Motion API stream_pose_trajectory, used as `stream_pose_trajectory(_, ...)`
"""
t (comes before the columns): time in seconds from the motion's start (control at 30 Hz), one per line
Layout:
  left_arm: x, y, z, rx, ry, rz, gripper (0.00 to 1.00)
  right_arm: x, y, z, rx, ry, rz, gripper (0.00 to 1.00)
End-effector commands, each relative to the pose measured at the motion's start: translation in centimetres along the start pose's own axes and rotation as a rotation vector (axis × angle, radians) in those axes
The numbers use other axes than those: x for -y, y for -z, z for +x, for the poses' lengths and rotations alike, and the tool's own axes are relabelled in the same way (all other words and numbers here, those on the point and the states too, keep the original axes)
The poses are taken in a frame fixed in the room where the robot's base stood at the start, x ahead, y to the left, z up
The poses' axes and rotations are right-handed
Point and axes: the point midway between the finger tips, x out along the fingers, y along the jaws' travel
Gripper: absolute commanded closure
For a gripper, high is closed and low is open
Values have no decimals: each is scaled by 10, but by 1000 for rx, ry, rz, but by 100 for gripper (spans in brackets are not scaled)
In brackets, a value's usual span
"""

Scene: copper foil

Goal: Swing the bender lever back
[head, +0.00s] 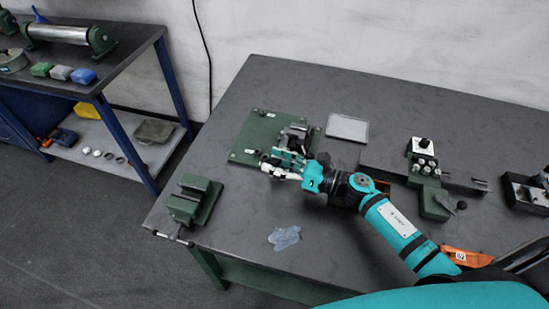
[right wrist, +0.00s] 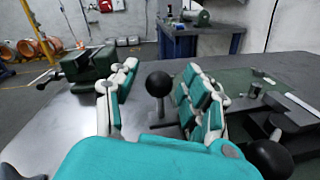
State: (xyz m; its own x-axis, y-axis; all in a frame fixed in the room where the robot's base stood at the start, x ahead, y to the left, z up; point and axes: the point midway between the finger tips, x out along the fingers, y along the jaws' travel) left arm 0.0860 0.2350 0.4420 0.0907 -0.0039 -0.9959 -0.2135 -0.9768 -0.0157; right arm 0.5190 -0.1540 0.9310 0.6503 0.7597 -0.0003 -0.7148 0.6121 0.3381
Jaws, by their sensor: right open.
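The bender stands on a green base plate (head: 250,137) on the dark bench, with its metal parts (head: 297,132) at the plate's right side. My right gripper (head: 272,162) is over the plate's front right part and hides some of the bender. In the right wrist view my right gripper (right wrist: 160,75) is open. A black ball knob (right wrist: 159,84), seemingly the lever's, shows between its two fingers, with a gap on each side. A second dark knob (right wrist: 270,158) is at the lower right of that view. My left gripper is not in view.
A green vise (head: 195,201) stands at the bench's left front corner. A flat light tray (head: 347,128) lies behind my gripper, and a green-and-metal tool (head: 434,199) stands to the right. Bench between vise and cloth is clear.

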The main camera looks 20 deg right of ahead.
Motion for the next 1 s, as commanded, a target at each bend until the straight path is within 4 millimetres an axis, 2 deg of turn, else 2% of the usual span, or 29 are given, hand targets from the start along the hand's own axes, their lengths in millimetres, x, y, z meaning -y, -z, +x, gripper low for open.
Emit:
stream_pose_trajectory(0.33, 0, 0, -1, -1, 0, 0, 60, 0, 0, 4, -1, 0, -1, 52)
stream_pose_trajectory(0.7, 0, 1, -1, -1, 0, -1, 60, 0, 0, 4, -1, 0, -1, 100)
stream_pose_trajectory(1.0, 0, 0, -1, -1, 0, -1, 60, 0, 0, 4, -1, 0, 0, 100)
